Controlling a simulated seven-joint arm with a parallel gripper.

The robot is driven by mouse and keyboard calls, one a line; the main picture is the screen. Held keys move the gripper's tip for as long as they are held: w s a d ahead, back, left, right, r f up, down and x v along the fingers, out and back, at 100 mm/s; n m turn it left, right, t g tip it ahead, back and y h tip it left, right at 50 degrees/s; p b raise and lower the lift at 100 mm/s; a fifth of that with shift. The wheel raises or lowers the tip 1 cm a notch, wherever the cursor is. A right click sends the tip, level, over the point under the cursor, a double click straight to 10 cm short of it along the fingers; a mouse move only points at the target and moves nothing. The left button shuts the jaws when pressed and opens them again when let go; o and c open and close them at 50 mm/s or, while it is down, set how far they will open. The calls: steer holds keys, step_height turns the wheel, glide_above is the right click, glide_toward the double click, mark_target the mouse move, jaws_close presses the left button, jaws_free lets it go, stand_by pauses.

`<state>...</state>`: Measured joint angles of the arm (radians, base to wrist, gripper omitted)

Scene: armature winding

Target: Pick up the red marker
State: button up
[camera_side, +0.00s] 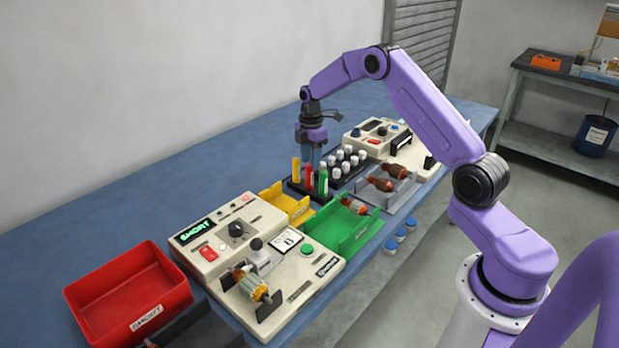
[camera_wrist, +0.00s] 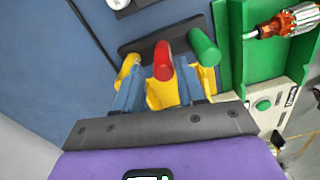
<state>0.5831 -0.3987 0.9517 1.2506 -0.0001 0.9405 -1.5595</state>
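The red marker (camera_side: 309,176) stands upright in a dark rack, between a yellow marker (camera_side: 296,170) and a green marker (camera_side: 323,182). In the wrist view the red marker (camera_wrist: 163,62) lies between the yellow marker (camera_wrist: 128,66) and the green marker (camera_wrist: 204,47). My gripper (camera_side: 312,156) points down over the rack, close to the red marker's top. In the wrist view my gripper (camera_wrist: 163,85) is open, with a finger on each side of the line of the red marker. I cannot tell whether the fingers reach down beside it.
Several white-capped vials (camera_side: 346,158) stand in the rack behind the markers. A yellow bin (camera_side: 290,206), a green bin (camera_side: 345,232) and a grey tray (camera_side: 400,189) with armatures are close by. A tester (camera_side: 205,262) and a red bin (camera_side: 125,290) are at the front left.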

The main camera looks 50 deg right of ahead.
mark_target(310, 178)
steer(key=shift+f, duration=0.85)
steer(key=shift+s+a+f, duration=0.1)
steer(key=shift+a+f, duration=0.1)
steer(key=shift+f, duration=1.15)
steer(key=shift+a+f, duration=0.2)
steer(key=shift+f, duration=1.15)
jaws_close()
